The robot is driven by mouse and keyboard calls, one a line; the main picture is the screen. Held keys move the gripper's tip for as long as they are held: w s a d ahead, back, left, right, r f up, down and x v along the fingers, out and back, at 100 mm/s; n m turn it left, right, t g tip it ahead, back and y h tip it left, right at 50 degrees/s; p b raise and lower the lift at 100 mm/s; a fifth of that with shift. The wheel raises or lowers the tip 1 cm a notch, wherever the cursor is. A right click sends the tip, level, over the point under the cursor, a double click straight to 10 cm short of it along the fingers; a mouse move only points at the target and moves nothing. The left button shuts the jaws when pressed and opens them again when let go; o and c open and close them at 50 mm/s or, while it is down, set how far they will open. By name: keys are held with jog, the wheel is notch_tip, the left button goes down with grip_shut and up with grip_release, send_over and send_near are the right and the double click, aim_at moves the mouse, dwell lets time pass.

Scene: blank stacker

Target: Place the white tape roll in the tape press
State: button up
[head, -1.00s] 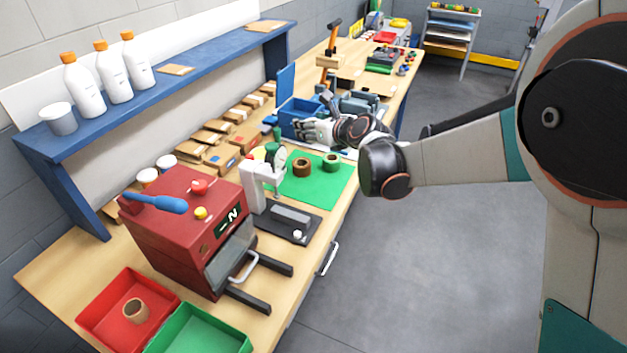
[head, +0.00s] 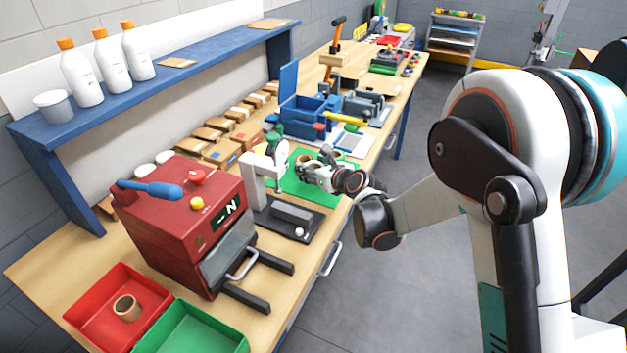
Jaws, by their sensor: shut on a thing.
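My gripper (head: 307,176) is over the green mat on the workbench, right of a small press with a white C-shaped frame (head: 254,180) and a dark base. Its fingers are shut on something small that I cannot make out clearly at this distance. A white rounded shape (head: 282,158) shows between the white frame and the fingers. I cannot tell whether it is the white tape roll or whether the fingers touch it. A brown roll (head: 304,159) stands on the mat, partly hidden behind my gripper. None of the machines is labelled clearly as the tape press.
A red machine (head: 187,222) with a blue lever stands at the front. A red tray (head: 88,297) holding a brown ring (head: 127,307) and a green tray (head: 205,311) lie before it. A blue box (head: 304,112) stands behind the mat.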

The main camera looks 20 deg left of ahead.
aim_at(313, 187)
jog(key=shift+f+b, duration=0.5)
jog(key=shift+f, duration=1.35)
jog(key=shift+f, duration=0.1)
jog(key=o, duration=0.6)
jog(key=shift+f, duration=0.1)
jog(key=o, duration=0.5)
jog(key=shift+c, duration=0.2)
jog(key=shift+r, duration=0.2)
